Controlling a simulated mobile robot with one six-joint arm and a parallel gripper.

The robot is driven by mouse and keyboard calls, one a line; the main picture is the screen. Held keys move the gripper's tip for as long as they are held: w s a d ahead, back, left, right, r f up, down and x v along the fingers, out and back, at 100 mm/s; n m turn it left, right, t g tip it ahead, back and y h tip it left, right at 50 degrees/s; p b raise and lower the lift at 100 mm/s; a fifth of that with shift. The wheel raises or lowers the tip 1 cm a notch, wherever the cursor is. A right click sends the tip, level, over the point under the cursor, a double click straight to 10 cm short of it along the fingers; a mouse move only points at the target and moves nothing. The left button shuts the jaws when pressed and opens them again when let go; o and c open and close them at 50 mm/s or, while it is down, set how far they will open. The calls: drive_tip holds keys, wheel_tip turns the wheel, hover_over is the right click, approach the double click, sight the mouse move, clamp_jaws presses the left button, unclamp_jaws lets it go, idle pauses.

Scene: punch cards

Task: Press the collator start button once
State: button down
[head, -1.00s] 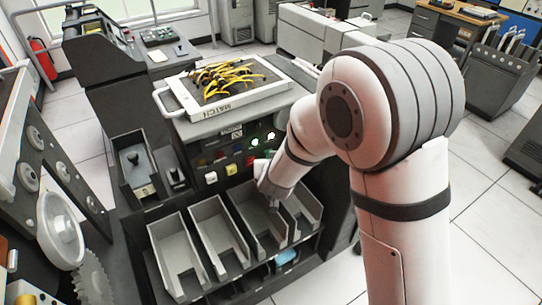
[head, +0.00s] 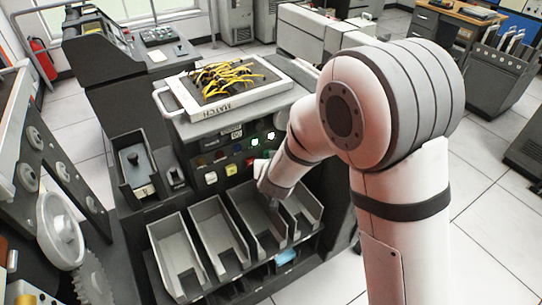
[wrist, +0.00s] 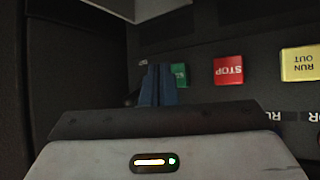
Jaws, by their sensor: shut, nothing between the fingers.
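The collator (head: 190,132) stands in the middle of the head view, with a dark button panel on its front. In the wrist view a green button (wrist: 181,73) shows beside my fingers, partly hidden by them. Its label cannot be read, and I cannot tell whether the fingers touch it. My gripper (wrist: 158,70) is shut and empty, its blue fingers pointing at the panel just left of the visible green. In the head view my gripper (head: 262,170) is at the panel's right part, above the card bins, its fingertips hard to make out.
A red STOP button (wrist: 228,70) and a yellow RUN OUT button (wrist: 299,64) sit to the right in the wrist view. Card bins (head: 183,262) stick out below the panel. A tray marked MATCH (head: 262,97) with yellow and black cables lies on top.

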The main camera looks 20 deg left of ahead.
drive_tip(key=shift+w+a, duration=0.1)
idle(0.3)
drive_tip(key=shift+w+a, duration=0.2)
drive_tip(key=shift+a, duration=0.05)
